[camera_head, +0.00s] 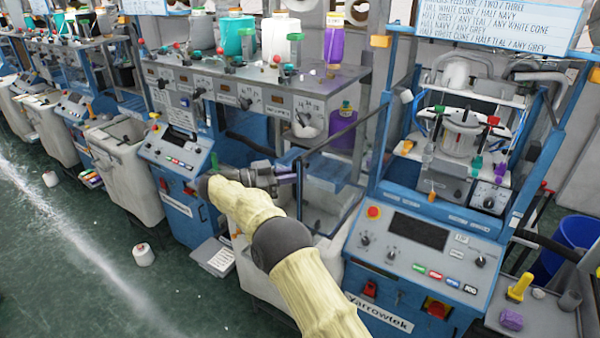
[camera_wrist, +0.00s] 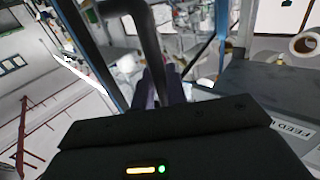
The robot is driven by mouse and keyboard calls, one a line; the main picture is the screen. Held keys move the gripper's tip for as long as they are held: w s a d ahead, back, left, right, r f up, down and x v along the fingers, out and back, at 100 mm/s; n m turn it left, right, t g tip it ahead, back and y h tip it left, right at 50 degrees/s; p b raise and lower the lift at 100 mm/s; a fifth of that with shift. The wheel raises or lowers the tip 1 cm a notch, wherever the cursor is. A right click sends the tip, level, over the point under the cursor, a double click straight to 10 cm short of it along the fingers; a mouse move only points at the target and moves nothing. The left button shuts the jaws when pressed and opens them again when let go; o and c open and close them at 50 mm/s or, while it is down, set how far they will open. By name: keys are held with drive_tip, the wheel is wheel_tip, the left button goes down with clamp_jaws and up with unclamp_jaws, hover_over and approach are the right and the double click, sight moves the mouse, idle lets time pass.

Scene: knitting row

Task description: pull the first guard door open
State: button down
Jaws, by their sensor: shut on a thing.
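The guard door (camera_head: 345,133), a see-through panel in a thin dark frame, stands at an angle out from the knitting machine at the middle of the head view. My gripper (camera_head: 297,172) is at the door's free left edge and is shut on a part of it, probably the handle. The contact itself is too small to make out there. In the wrist view a dark upright bar (camera_wrist: 146,50) rises in front of the gripper fingers (camera_wrist: 162,88), which are close together. What lies between the fingertips is mostly hidden.
A blue control console (camera_head: 420,250) stands right of my arm, and another console (camera_head: 180,165) stands to the left. A white bin (camera_head: 125,165) is further left.

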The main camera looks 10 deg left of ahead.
drive_tip(key=shift+w+a+r, duration=0.15)
drive_tip(key=shift+w, duration=0.05)
idle(0.3)
drive_tip(key=c, duration=1.5)
unclamp_jaws()
drive_tip(key=shift+a+p, duration=0.15)
drive_tip(key=shift+p, duration=0.25)
